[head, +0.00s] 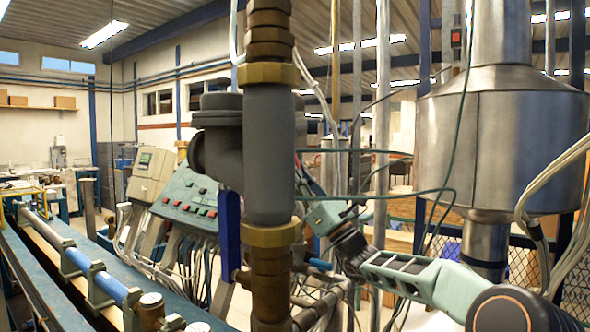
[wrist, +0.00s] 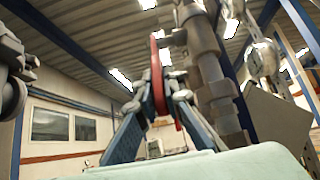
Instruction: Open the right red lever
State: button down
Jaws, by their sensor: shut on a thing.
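The red lever (wrist: 159,75) stands upright in the middle of the wrist view, seen nearly edge-on beside a grey pipe. My gripper (wrist: 160,92) is shut on it, with one finger on each side. The lever's lower part is partly hidden by the fingers. In the head view my pale green arm reaches in from the lower right to behind the thick grey pipe. That pipe hides my fingertips and the red lever there.
The grey vertical pipe (head: 269,150) with brass fittings stands close in front. A blue lever (head: 228,235) hangs at its left. A control panel (head: 187,203) is behind it. A large metal cylinder (head: 500,145) and loose cables are at the right.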

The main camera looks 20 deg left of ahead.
jog(key=c, duration=2)
grip_release()
jog(key=shift+c, duration=0.2)
jog(key=v, duration=1.2)
